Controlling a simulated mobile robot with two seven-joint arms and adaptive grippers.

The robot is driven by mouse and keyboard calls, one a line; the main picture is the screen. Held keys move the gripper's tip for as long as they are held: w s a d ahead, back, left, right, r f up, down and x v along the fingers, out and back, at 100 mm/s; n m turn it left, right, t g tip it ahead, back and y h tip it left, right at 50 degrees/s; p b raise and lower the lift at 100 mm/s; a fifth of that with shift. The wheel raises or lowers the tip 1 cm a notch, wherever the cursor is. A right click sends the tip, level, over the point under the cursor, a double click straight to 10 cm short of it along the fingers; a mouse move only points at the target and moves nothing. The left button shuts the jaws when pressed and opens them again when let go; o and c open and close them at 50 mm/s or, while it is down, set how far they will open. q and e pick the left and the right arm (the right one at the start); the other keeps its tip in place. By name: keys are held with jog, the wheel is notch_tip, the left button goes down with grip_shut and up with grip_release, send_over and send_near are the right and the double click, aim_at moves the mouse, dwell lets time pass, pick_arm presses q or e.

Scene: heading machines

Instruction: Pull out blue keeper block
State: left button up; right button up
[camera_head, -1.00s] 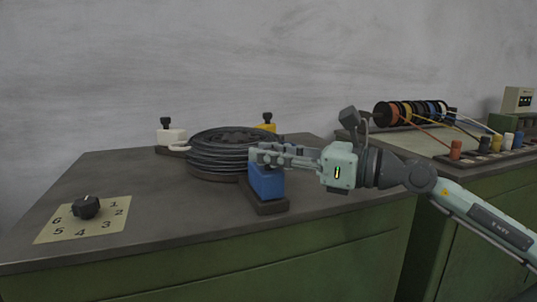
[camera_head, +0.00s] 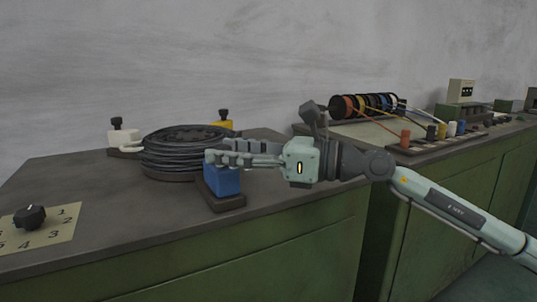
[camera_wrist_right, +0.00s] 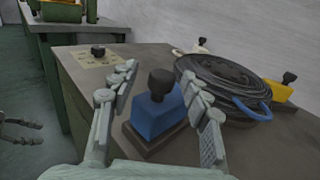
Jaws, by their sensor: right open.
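The blue keeper block (camera_head: 222,181) sits on a dark base plate near the front edge of the bench. In the right wrist view, the blue block (camera_wrist_right: 157,117) has a black knob on top. My right gripper (camera_head: 212,158) reaches in from the right at the height of the block's top. In the right wrist view, its open fingers (camera_wrist_right: 165,88) stand on either side of the block and knob, with gaps visible. The knob is hidden behind the fingers in the head view. My left gripper (camera_wrist_right: 38,133) shows partly at the left edge of the wrist view, fingers apart and empty.
A black cable coil (camera_head: 185,150) lies just behind the block. White (camera_head: 123,138) and yellow (camera_head: 222,125) blocks with black knobs stand around it. A numbered dial (camera_head: 30,217) is at front left. A second bench with wire spools (camera_head: 365,105) stands to the right.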

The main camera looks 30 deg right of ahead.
jog(key=v, duration=1)
jog(key=shift+s+d, duration=0.25)
jog(key=shift+s, duration=0.05)
